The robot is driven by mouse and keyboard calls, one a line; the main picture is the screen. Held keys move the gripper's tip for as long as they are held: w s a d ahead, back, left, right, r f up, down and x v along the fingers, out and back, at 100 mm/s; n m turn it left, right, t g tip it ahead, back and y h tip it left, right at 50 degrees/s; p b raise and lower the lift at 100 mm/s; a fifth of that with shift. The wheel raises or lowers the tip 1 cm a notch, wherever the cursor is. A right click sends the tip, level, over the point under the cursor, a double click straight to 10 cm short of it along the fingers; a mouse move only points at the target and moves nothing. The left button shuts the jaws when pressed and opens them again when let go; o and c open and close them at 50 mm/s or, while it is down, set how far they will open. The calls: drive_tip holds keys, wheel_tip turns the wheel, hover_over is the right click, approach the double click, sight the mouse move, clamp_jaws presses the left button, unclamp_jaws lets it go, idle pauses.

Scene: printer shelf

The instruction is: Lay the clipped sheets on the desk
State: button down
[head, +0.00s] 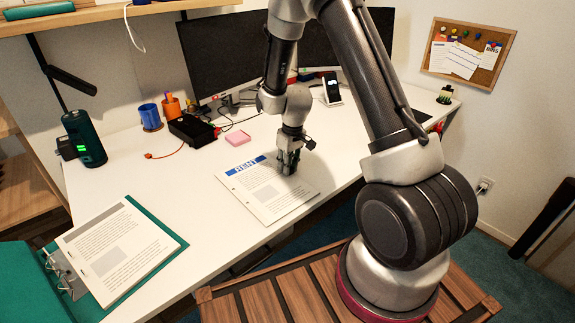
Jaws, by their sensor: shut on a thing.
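The clipped sheets (262,203), a white printed stack with a blue band reading RENT, are flat at the front middle of the white desk (185,262). Their near corner is at the desk's front edge. My gripper (287,170) points down over the upper right part of the stack and is shut on it. The fingers hide the place of the grip and any clip there. I cannot tell whether the stack rests fully on the desk or is slightly above it.
An open teal binder (28,285) with punched sheets (115,246) lies at the front left. A pink note pad (238,138), a black box (193,130), cups (150,117) and monitors (232,55) stand behind. A phone (331,88) is at the back. Bare desk lies between binder and stack.

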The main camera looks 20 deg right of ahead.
drive_tip(key=shift+f, duration=0.15)
drive_tip(key=c, duration=1.3)
unclamp_jaws()
drive_tip(key=s+d+r+m+t, duration=0.1)
drive_tip(key=s+r, duration=0.3)
drive_tip(key=r, duration=0.8)
drive_tip(key=s+d+r, duration=0.2)
drive_tip(key=s+r, duration=0.2)
drive_tip(key=r, duration=0.8)
drive_tip(key=s+d+r+m, duration=0.1)
drive_tip(key=s+r, duration=0.2)
drive_tip(key=s, duration=0.4)
drive_tip(key=s+r+t, duration=0.1)
drive_tip(key=s+r, duration=0.2)
drive_tip(key=s, duration=0.4)
drive_tip(key=s+d+r+m+t, duration=0.1)
drive_tip(key=s+r, duration=0.2)
drive_tip(key=s, duration=0.4)
drive_tip(key=shift+s+d+r+m+h, duration=0.15)
drive_tip(key=shift+d+r+m+h, duration=0.15)
drive_tip(key=shift+d+h, duration=0.1)
